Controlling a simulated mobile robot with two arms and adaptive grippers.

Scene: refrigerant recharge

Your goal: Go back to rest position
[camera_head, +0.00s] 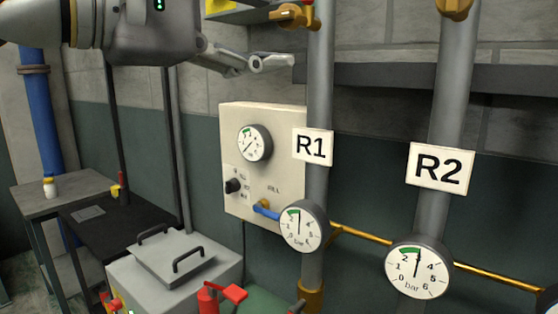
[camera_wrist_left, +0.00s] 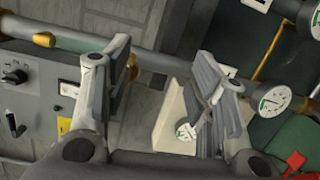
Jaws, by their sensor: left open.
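My left gripper (camera_head: 248,64) reaches in from the upper left, above the cream control panel (camera_head: 232,195) and left of the R1 pipe (camera_head: 318,85). In the left wrist view my left gripper (camera_wrist_left: 165,88) has its two fingers spread apart, with nothing between the tips. The panel carries a round gauge (camera_head: 254,143), a black knob (camera_head: 233,186) and a blue lever (camera_head: 265,209). My right gripper is not in view.
The R1 gauge (camera_head: 301,227) and R2 gauge (camera_head: 418,267) sit on vertical grey pipes, joined by a thin yellow pipe (camera_head: 365,236). Below are a grey box with black handles (camera_head: 168,256) and a red valve handle (camera_head: 233,293). A side table (camera_head: 62,205) stands left.

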